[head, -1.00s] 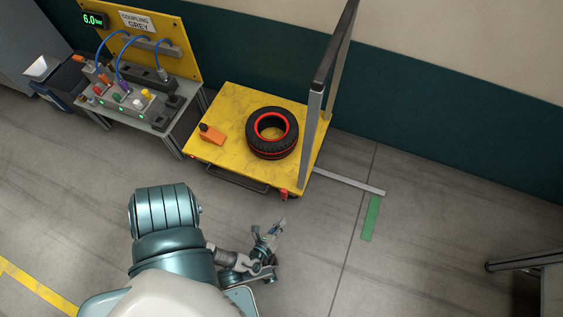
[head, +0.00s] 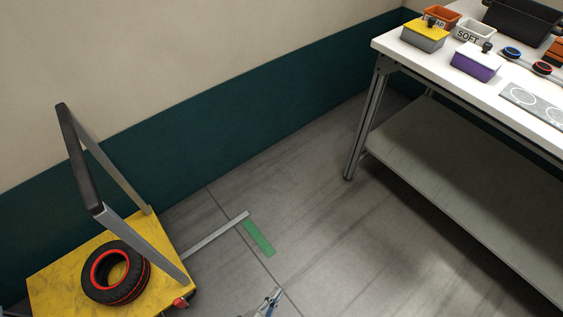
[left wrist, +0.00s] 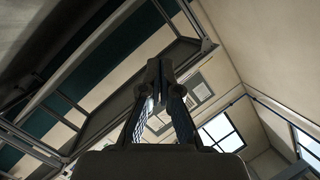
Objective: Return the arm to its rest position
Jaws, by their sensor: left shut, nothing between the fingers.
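My left gripper (head: 272,299) shows at the bottom edge of the head view, over bare floor to the right of the yellow cart. Only its tip end is in the picture; the rest of the arm is cut off. In the left wrist view its fingers (left wrist: 161,88) point up and meet at the tips, with nothing between them. Behind them are ceiling, upper walls and windows. My right gripper is in neither view.
A yellow cart (head: 52,273) with a grey upright frame (head: 95,172) carries a black tyre with red rings (head: 118,275). A green floor strip (head: 258,238) lies beside it. A white workbench (head: 400,49) with boxes stands at right. The floor between is clear.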

